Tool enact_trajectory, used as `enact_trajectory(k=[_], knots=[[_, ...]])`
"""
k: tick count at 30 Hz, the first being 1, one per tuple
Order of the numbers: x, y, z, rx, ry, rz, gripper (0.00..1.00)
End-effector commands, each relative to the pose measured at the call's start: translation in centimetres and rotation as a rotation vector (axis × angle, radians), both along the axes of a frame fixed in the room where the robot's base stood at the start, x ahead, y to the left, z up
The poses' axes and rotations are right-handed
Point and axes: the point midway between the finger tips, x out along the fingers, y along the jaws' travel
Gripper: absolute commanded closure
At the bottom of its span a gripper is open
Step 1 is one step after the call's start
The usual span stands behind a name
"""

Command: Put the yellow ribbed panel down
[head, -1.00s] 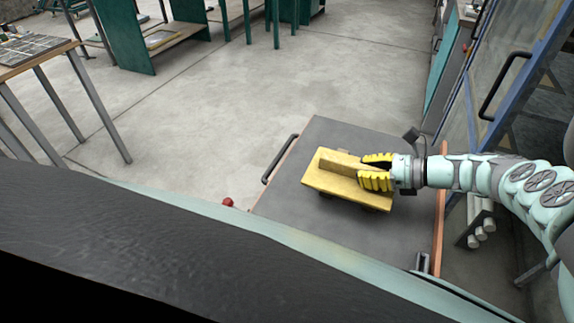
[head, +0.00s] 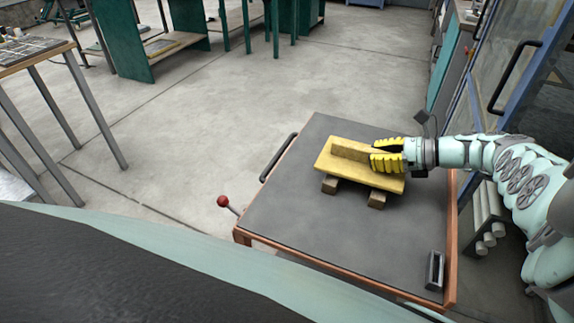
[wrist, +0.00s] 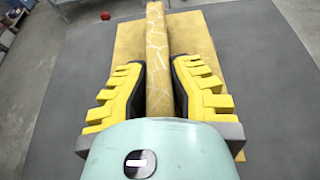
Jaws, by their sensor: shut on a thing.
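The yellow ribbed panel (head: 345,171) lies flat, rib up, over two wooden blocks (head: 330,184) (head: 377,199) on the grey cart top (head: 300,220). I cannot tell whether its underside touches the blocks. My gripper (head: 386,156) comes in from the right and is shut on the panel's upright rib near its right end. In the wrist view, the yellow fingers (wrist: 160,68) stand on either side of the rib (wrist: 157,30), with the panel's flat plate (wrist: 195,38) beneath. Part of the rib is hidden by the fingers.
The cart has a dark bar handle (head: 278,158) at its left edge and a red knob (head: 223,201) at its lower left. A dark bracket (head: 434,270) stands at its near right corner. The blue-framed cabinet (head: 510,80) is close at right. The cart's near half is clear.

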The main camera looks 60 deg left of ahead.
Motion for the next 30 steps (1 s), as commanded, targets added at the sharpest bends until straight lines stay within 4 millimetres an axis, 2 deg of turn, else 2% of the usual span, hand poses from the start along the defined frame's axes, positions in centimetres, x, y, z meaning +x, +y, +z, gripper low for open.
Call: enact_trajectory(k=[1,3,17,18,21,24,30], knots=[[-0.18,0.26,-0.78,0.005,0.001,0.005,1.0],[-0.2,0.29,-1.1,0.006,0.0,0.007,1.0],[-0.16,0.21,-1.54,0.006,0.0,0.006,1.0],[-0.16,0.14,-1.67,0.002,-0.001,0.006,0.78],[-0.12,0.12,-1.57,0.002,-0.001,0.005,0.67],[-0.12,0.09,-1.59,0.002,-0.001,0.005,0.59],[-0.08,0.05,-1.6,0.001,0.0,0.004,0.59]])
